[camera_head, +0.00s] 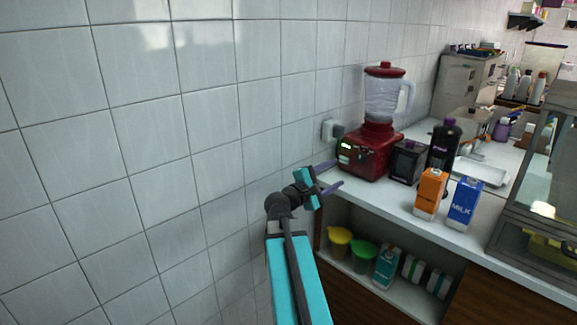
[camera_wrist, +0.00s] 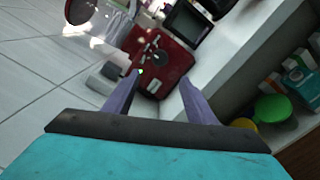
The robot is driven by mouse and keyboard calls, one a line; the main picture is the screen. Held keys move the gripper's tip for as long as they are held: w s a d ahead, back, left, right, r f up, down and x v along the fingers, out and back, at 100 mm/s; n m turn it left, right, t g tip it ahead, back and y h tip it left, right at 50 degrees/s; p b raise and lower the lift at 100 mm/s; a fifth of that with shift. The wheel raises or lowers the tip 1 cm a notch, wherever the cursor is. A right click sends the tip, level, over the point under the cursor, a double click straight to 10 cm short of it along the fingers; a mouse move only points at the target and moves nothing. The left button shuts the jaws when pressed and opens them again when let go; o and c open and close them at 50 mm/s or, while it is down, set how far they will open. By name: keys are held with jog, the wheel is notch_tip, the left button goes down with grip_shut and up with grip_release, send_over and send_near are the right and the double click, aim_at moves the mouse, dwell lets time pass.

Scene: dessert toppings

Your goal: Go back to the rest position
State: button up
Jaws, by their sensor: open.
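My gripper (camera_head: 334,176) is at the left end of the counter in the head view, in front of the red blender's base. Its two purple fingers are apart, with nothing between them. In the wrist view my gripper (camera_wrist: 160,97) also shows open and empty, with the red blender (camera_wrist: 160,62) beyond the fingertips. The red blender (camera_head: 369,150) stands upright on the counter with a clear jug and red lid. I cannot tell the exact gap between the fingertips and the blender.
The white counter (camera_head: 392,204) holds a black box (camera_head: 407,161), a dark bottle (camera_head: 444,147), an orange carton (camera_head: 430,194) and a blue milk carton (camera_head: 464,203). A shelf below holds yellow (camera_head: 340,243) and green (camera_head: 363,256) tubs. A tiled wall (camera_head: 120,150) is at left.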

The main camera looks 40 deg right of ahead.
jog(key=shift+f, duration=0.1)
jog(key=w+a+f+y+p, duration=0.1)
jog(key=w+a+f+y, duration=0.1)
jog(key=a+f, duration=0.5)
jog(key=w+a+f+m+y+p, duration=0.1)
jog(key=a+f+y, duration=0.25)
jog(key=f, duration=0.75)
jog(key=w+a+f+y, duration=0.2)
jog(key=a+f, duration=0.4)
jog(key=f, duration=0.4)
jog(key=s+a+f+m+y+p, duration=0.1)
jog(key=s+a+f+y, duration=0.15)
jog(key=a+f, duration=0.55)
jog(key=s+a+f+m+y+p, duration=0.1)
jog(key=s+a+f+y, duration=0.15)
jog(key=a+f, duration=0.5)
jog(key=s+a+f+g+y, duration=0.1)
jog(key=s+a+f, duration=0.3)
jog(key=s+a, duration=0.2)
jog(key=s+a+f+m+g+y+p, duration=0.1)
jog(key=s+a+f+g+y, duration=0.1)
jog(key=s+a+f, duration=0.2)
jog(key=s+a+f+m+g+y+p, duration=0.1)
jog(key=s+a+f, duration=0.3)
jog(key=s+a, duration=0.5)
jog(key=a+g+y, duration=0.1)
jog(key=a, duration=0.5)
jog(key=shift+s, duration=0.35)
jog(key=shift+y, duration=0.25)
